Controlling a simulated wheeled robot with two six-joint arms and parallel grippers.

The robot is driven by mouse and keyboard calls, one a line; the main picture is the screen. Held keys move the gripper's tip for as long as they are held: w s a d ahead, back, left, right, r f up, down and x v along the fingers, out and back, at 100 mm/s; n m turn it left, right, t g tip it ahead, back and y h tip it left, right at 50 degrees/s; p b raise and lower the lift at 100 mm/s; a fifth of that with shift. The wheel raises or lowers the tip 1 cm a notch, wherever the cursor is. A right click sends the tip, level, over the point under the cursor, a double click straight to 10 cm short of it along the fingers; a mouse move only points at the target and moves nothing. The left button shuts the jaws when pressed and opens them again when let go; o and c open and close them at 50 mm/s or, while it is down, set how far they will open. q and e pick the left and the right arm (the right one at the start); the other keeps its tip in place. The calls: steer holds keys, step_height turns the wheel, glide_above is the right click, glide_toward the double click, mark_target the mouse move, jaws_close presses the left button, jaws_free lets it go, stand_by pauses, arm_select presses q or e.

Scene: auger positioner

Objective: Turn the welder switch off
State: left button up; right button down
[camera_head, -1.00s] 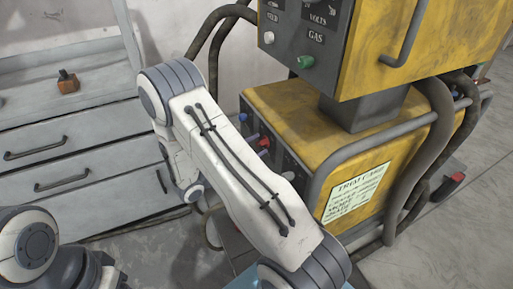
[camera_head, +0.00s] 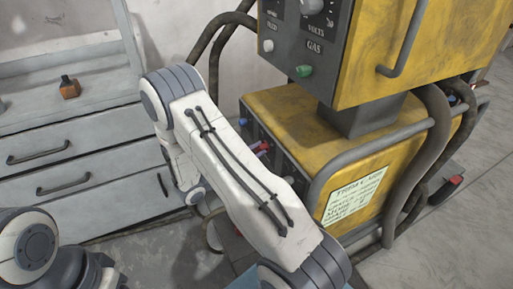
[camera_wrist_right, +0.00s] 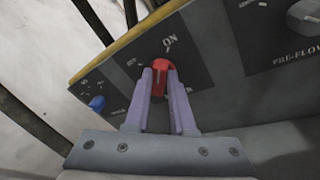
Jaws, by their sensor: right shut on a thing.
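The welder (camera_head: 290,120) is a yellow machine with a dark front panel, on the right in the head view. Its red switch knob (camera_wrist_right: 163,70) shows in the right wrist view on the dark panel, below and left of the letters "ON". My right gripper (camera_wrist_right: 162,82) has its two pale purple fingers closed around the red knob. A red knob (camera_head: 262,146) also shows on the lower panel in the head view, where my right arm hides the gripper. My left arm is at the lower left edge of the head view; its gripper is not visible.
A blue knob (camera_wrist_right: 97,103) sits left of the red one on the panel. A PRE-FLOW dial (camera_wrist_right: 305,18) is at the right. A green knob (camera_head: 304,71) is on the upper box. Grey drawers (camera_head: 70,170) stand at the left, and thick hoses (camera_head: 425,150) hang beside the welder.

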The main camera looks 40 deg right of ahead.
steer(key=shift+w+d+r+n+g+y+p, duration=0.15)
steer(key=shift+n+g+y+p, duration=0.5)
steer(key=shift+n+p, duration=1.65)
steer(key=shift+w+a+f+n+g+y+p, duration=0.15)
steer(key=shift+n+g+y+p, duration=0.5)
steer(key=shift+n+p, duration=1.65)
steer(key=shift+w+d+r+n+g+y+p, duration=0.15)
steer(key=shift+w+n+g+y+p, duration=0.45)
steer(key=shift+n+p, duration=1.7)
steer(key=shift+s, duration=0.35)
steer(key=c, duration=0.8)
jaws_free()
steer(key=shift+o, duration=0.2)
steer(key=shift+w, duration=0.1)
steer(key=v, duration=1)
steer(key=shift+w+a, duration=0.1)
steer(key=shift+a, duration=0.15)
